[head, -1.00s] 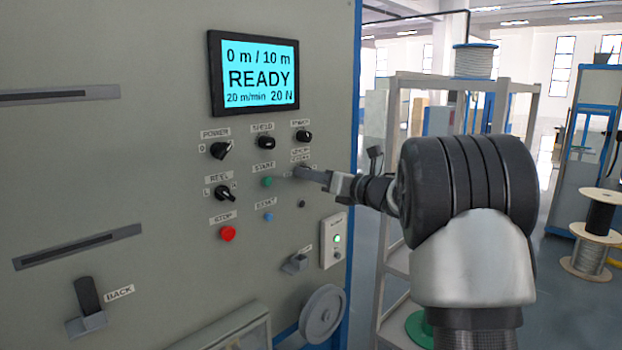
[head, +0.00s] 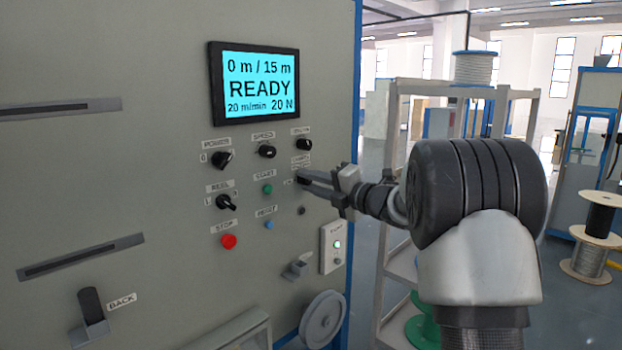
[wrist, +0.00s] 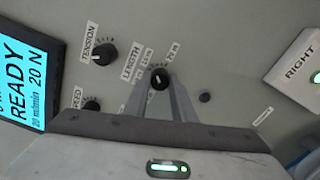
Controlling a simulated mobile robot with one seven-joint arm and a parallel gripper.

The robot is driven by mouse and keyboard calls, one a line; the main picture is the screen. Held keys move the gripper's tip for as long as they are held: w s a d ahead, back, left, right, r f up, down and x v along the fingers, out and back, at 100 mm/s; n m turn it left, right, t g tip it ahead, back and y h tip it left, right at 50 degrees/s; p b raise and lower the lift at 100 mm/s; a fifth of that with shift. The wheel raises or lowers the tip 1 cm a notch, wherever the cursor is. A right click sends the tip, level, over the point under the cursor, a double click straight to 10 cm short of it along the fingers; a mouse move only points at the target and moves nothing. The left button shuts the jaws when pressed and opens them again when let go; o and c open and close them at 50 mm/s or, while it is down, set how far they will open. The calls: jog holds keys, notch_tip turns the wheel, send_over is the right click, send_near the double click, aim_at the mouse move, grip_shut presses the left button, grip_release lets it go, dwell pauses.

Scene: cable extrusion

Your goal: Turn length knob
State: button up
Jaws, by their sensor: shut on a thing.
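The length knob (wrist: 159,79) is a small black knob with a white mark, beside its LENGTH label in the wrist view. In the head view it shows as a dark bit at the fingertips (head: 303,180), mostly hidden by them. My gripper (wrist: 162,88) reaches the panel from the right, with its two fingers shut on the knob, one on each side. The display (head: 260,83) reads "0 m / 15 m", READY, 20 m/min, 20 N.
The tension knob (wrist: 104,54) and speed knob (head: 267,152) are close by. The green start button (head: 267,189), blue reset button (head: 268,225) and red stop button (head: 228,241) sit left of my gripper. A white box (head: 333,243) is below it.

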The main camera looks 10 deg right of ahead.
jog(key=shift+m+p, duration=2.65)
jog(key=shift+m, duration=2.05)
jog(key=o, duration=1.1)
jog(key=shift+c, duration=0.2)
jog(key=shift+d, duration=0.1)
jog(key=b+v, duration=0.1)
jog(key=v, duration=1.6)
jog(key=shift+s, duration=0.15)
jog(key=shift+r, duration=0.15)
